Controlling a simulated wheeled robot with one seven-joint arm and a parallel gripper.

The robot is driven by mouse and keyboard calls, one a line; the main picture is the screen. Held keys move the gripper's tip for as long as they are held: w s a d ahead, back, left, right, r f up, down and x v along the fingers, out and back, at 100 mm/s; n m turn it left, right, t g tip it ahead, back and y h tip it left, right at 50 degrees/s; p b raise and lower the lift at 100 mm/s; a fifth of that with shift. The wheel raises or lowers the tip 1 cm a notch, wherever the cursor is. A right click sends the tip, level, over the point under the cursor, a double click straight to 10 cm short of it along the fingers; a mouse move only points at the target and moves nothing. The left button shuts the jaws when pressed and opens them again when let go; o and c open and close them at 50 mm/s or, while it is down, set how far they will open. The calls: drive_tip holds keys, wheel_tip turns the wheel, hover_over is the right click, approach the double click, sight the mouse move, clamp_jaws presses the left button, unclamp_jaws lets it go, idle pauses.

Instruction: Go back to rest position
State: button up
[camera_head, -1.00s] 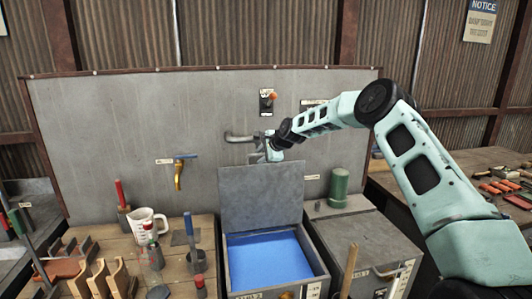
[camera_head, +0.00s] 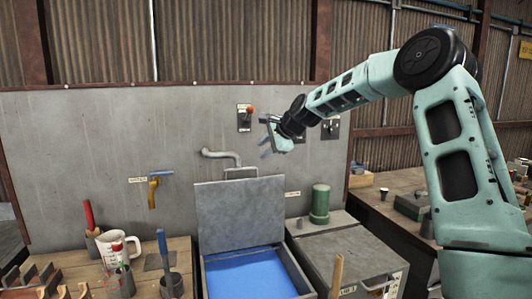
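My gripper (camera_head: 270,138) is at the end of my arm, which reaches in from the right. It is up in front of the grey wall panel, above the raised lid (camera_head: 241,212) of the blue-lined bin (camera_head: 250,275). It looks empty, and it is apart from the grey pipe handle (camera_head: 222,155) to its lower left. The gripper is small and turned partly away, so I cannot tell how far its fingers are parted.
A lever switch (camera_head: 245,115) is on the panel close to my gripper. A white mug (camera_head: 117,248) and tools crowd the left bench.

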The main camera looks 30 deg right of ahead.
drive_tip(key=shift+s+r, duration=0.2)
drive_tip(key=shift+s, duration=0.05)
idle(0.4)
drive_tip(key=s+a+f+n+g, duration=0.2)
drive_tip(key=s+a+f+n, duration=0.15)
drive_tip(key=s+a, duration=0.45)
drive_tip(key=s+a+f+n+g+y+b, duration=0.1)
drive_tip(key=s+a+f+n+g, duration=0.3)
drive_tip(key=a, duration=0.7)
drive_tip(key=s+a+f+n, duration=0.1)
drive_tip(key=s+a+n, duration=0.4)
drive_tip(key=a, duration=0.5)
drive_tip(key=s+a+f+n+g+h+b, duration=0.1)
drive_tip(key=s+a+f+n, duration=0.2)
drive_tip(key=s, duration=0.5)
drive_tip(key=s+a+f+n+g, duration=0.1)
drive_tip(key=s+a+f+n, duration=0.2)
drive_tip(key=s, duration=0.5)
drive_tip(key=s+d+f+n+g+h, duration=0.1)
drive_tip(key=s+d+f+n, duration=0.1)
drive_tip(key=s+n, duration=0.6)
drive_tip(key=s+b, duration=0.1)
drive_tip(key=s, duration=0.6)
drive_tip(key=shift+f+g+h, duration=0.2)
drive_tip(key=shift+g+h, duration=0.2)
drive_tip(key=shift+w, duration=0.1)
